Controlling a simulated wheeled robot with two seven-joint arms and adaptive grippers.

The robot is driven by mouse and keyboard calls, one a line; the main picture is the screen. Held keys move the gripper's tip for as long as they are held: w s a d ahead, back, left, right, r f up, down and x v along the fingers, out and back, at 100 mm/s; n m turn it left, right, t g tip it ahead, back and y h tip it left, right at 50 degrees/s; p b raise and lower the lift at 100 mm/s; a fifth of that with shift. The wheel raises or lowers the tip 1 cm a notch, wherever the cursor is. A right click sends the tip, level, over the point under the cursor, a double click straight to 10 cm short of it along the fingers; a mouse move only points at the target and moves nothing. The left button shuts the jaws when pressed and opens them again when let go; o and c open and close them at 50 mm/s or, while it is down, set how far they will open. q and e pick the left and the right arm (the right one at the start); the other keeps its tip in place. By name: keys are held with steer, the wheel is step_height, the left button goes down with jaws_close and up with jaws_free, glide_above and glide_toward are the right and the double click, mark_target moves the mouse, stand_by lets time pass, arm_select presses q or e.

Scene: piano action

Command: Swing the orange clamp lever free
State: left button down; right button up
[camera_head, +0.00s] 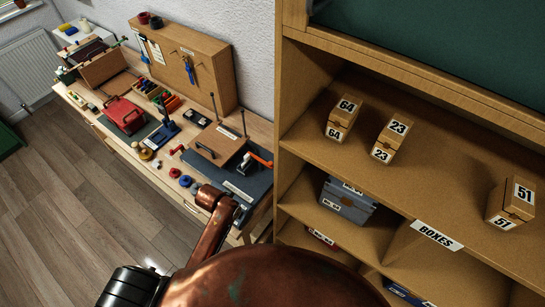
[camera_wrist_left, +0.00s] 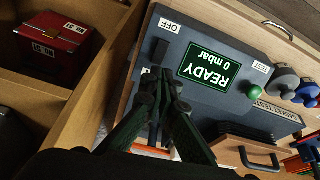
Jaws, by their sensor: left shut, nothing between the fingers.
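The orange clamp lever (camera_head: 261,159) stands at the right end of the dark test station (camera_head: 262,184) in the head view, beside a brown wooden block with a black handle (camera_head: 218,144). In the left wrist view a strip of orange (camera_wrist_left: 152,150), likely the lever, shows low behind my fingers, mostly hidden. My left gripper (camera_head: 241,210) is over the front right part of the station. In the wrist view its dark fingers (camera_wrist_left: 172,80) are shut and empty, in front of the panel near the display, apart from the orange strip. My right gripper is not in view.
The panel carries a green READY 0 mbar display (camera_wrist_left: 217,63), a green button (camera_wrist_left: 254,91) and a black switch (camera_wrist_left: 160,50). A wooden shelf unit (camera_head: 300,150) with numbered boxes stands close on the right. A pegboard (camera_head: 185,65) and tools fill the bench leftward.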

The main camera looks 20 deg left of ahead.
arm_select(q)
steer(key=w+d+r+m, duration=0.1)
steer(key=w+d+r, duration=0.25)
steer(key=w, duration=0.55)
steer(key=w+d+r+m+h, duration=0.1)
steer(key=w+d+r, duration=0.1)
steer(key=w+r, duration=0.5)
steer(key=w+d+r+m, duration=0.1)
steer(key=w+d+r, duration=0.15)
steer(key=w, duration=0.85)
step_height(320, 180, down, 10)
steer(key=p, duration=0.3)
steer(key=shift+s+d, duration=0.2)
steer(key=shift+s, duration=0.1)
